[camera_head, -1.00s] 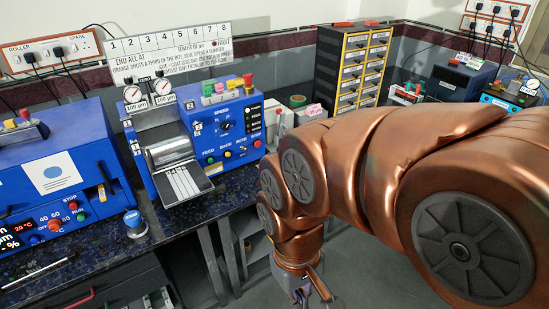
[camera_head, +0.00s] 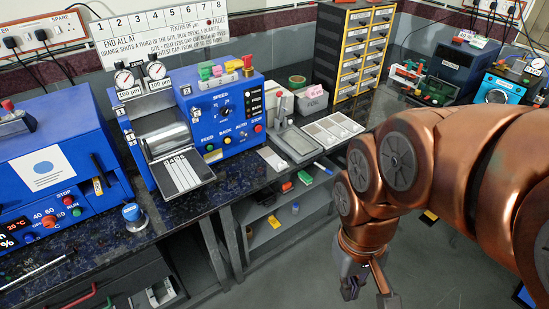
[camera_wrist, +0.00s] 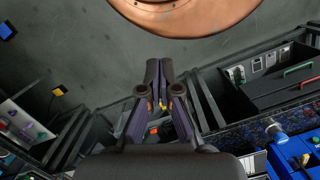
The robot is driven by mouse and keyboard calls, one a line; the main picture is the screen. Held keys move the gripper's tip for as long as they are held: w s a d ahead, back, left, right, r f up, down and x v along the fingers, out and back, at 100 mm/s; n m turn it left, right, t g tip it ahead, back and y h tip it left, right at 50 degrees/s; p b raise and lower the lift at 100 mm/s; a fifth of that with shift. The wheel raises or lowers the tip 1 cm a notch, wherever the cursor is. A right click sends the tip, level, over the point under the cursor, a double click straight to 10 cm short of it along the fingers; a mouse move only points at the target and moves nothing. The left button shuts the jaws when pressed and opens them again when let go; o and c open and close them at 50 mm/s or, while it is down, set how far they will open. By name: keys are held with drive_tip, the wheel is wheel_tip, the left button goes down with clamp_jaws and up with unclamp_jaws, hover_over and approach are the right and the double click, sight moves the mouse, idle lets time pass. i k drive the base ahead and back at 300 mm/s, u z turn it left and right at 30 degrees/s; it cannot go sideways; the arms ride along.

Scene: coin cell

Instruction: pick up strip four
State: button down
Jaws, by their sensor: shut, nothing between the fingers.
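The strips (camera_head: 180,175) are pale, narrow pieces lying side by side on the dark outfeed tray (camera_head: 204,181) of the blue rolling machine (camera_head: 223,117). Small marks at their upper ends are too small to read surely, so I cannot tell which is strip four. My gripper (camera_head: 368,284) hangs at the lower right in the head view, in front of the bench and well away from the strips. In the wrist view my gripper (camera_wrist: 160,72) is shut and empty, over the floor. The strips cannot be made out in the wrist view.
Two dial gauges (camera_head: 140,74) stand above the roller. A blue-topped knob (camera_head: 134,215) stands on the bench left of the tray. A flat tray of pale plates (camera_head: 332,129) lies right of the machine.

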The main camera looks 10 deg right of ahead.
sight(276, 162)
drive_tip(key=u, duration=0.5)
drive_tip(key=k, duration=0.6)
drive_tip(key=u, duration=0.65)
drive_tip(key=i, duration=1.05)
drive_tip(key=z, duration=0.8)
